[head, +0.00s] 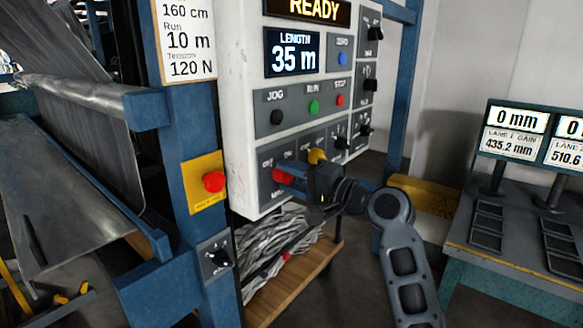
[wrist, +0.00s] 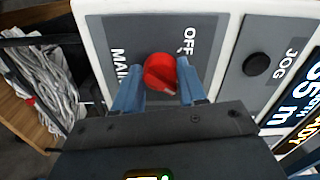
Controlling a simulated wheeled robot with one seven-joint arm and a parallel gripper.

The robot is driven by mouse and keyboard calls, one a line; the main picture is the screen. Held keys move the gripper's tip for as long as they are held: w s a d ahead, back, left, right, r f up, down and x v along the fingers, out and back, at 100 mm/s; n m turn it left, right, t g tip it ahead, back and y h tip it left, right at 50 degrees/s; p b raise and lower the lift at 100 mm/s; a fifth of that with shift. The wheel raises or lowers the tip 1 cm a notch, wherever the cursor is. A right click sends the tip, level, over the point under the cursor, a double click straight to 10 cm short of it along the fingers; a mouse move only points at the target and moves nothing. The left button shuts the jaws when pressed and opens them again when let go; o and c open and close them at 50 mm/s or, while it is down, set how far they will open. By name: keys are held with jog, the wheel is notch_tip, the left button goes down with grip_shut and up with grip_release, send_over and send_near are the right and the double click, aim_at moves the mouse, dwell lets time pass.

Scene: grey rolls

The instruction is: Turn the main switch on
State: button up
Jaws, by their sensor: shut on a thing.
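The main switch is a red knob (wrist: 160,73) on a dark grey plate (wrist: 120,35) lettered MAIN and OFF. It also shows as a red patch at the lower left of the panel in the head view (head: 282,174), partly covered by my gripper. My gripper (wrist: 160,88) has its two blue fingers on either side of the knob and is shut on it. In the head view my gripper (head: 291,179) reaches the panel from the right. The OFF lettering lies just beyond the knob in the wrist view. I cannot tell the knob's exact setting.
The white control panel (head: 240,110) carries JOG, RUN and STOP buttons (head: 313,106), a READY display (head: 313,9) and other dark knobs. A red emergency button (head: 213,182) on yellow sits to the left. A wooden cart (head: 300,276) with grey scrap stands below.

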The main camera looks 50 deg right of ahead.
jog(key=shift+d+m, duration=0.1)
jog(key=shift+m, duration=0.9)
jog(key=o, duration=1)
jog(key=shift+o, duration=0.2)
jog(key=s+b, duration=0.1)
jog(key=s, duration=0.7)
jog(key=shift+w+d, duration=0.1)
